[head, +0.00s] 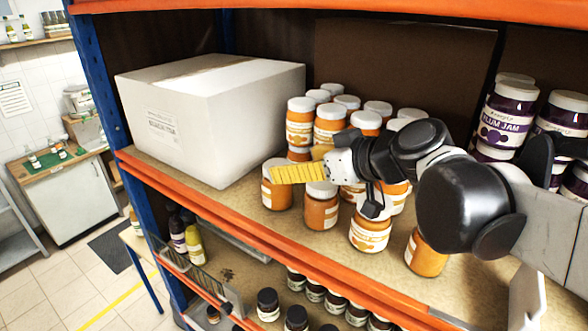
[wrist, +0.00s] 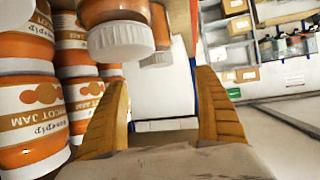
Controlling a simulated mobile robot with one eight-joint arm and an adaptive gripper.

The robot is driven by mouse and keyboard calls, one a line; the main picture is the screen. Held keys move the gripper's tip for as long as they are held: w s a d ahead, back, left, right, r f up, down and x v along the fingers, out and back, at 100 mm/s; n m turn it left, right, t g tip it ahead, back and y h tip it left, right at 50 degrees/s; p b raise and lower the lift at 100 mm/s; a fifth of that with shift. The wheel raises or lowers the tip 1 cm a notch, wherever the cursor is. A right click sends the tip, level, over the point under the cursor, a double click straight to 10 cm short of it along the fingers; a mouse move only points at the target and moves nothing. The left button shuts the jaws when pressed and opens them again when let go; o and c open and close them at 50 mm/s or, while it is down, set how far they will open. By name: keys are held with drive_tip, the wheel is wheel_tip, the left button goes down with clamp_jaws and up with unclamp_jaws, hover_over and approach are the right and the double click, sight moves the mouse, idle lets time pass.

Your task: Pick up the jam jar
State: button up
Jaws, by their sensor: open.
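Several apricot jam jars with orange contents and white lids stand on the shelf, some stacked, in the head view. One front jar (head: 277,195) stands at the left of the group, partly behind my gripper (head: 292,171). A second jar (head: 321,212) and a third jar (head: 370,236) stand to its right. My gripper is open, with yellow ridged fingers pointing left at about lid height. In the wrist view the gap between the fingers (wrist: 163,112) holds no jar. A white-lidded jar (wrist: 121,42) appears upside down above the gap, apart from the fingers. Which jar is meant cannot be told.
A large white box (head: 210,115) fills the shelf's left part. Plum jam jars (head: 507,120) stand at the right, partly behind my arm. The orange shelf edge (head: 290,255) runs along the front. Another apricot jar (head: 425,256) stands near it. Dark-lidded jars (head: 268,305) are below.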

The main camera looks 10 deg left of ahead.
sight(275, 163)
drive_tip(key=x, duration=0.2)
drive_tip(key=p+x, duration=0.1)
drive_tip(key=x, duration=0.5)
drive_tip(key=shift+w+d+f, duration=0.15)
drive_tip(key=shift+w+f, duration=0.15)
drive_tip(key=shift+f, duration=0.1)
drive_tip(key=shift+s+d+r, duration=0.15)
drive_tip(key=shift+s, duration=0.05)
drive_tip(key=shift+c, duration=0.9)
drive_tip(key=c, duration=1.3)
drive_tip(key=shift+c, duration=0.2)
drive_tip(key=shift+w, duration=0.1)
drive_tip(key=shift+r, duration=0.3)
wheel_tip(275, 163, up, 9)
drive_tip(key=shift+r+b, duration=0.2)
drive_tip(key=shift+b, duration=0.2)
